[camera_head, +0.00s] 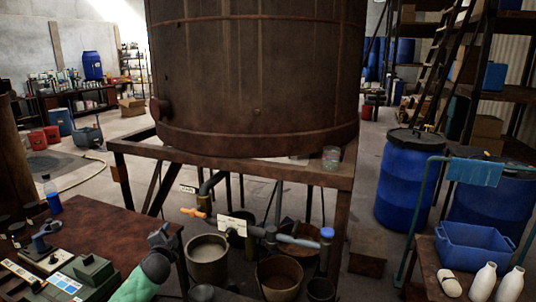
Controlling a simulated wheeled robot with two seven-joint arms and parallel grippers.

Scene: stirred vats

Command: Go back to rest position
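My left gripper (160,238) is dark grey and sits at the lower middle-left, at the end of my green-sleeved arm that rises from the bottom edge. It appears in front of the right edge of the dark red table. Nothing clearly shows in it, and its fingers are too small and dark to tell open from shut. My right gripper is out of the view. A large rusty brown vat (255,80) stands on a metal frame (240,168) ahead.
Pipes with an orange handle (194,212) and several buckets (208,262) are under the vat. The dark red table (95,225) at left holds control boxes. At right are blue barrels (405,180), a blue crate (474,247) and white bottles (483,283) on a bench.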

